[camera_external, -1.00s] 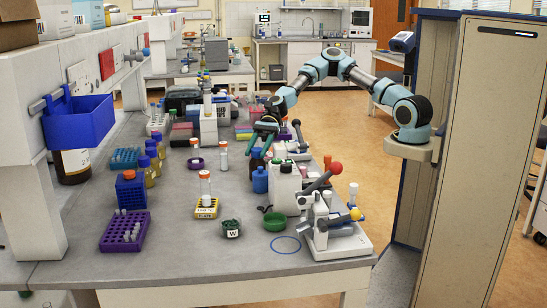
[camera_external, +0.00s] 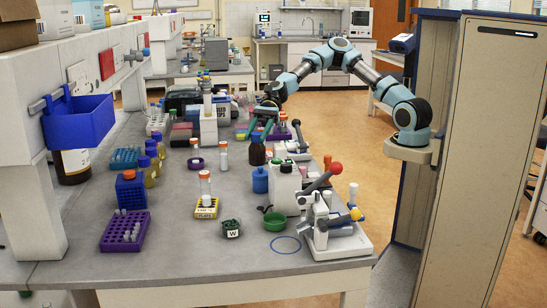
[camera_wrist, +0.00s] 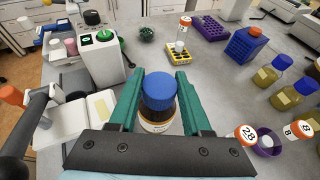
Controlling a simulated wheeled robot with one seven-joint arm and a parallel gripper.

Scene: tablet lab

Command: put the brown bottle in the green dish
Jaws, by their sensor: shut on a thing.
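The brown bottle (camera_external: 257,155) has a blue cap and stands upright in my gripper (camera_external: 262,130). In the wrist view the cap (camera_wrist: 158,92) lies between the two green fingers, and part of the dark body with a pale label shows below it. My gripper (camera_wrist: 156,90) is shut on the bottle. The bottle seems to be held a little above the bench, behind the blue bottle in the external view.
A lever press (camera_external: 333,225) with a red knob is to the dish's right. Bare bench (camera_external: 180,255) lies at front left.

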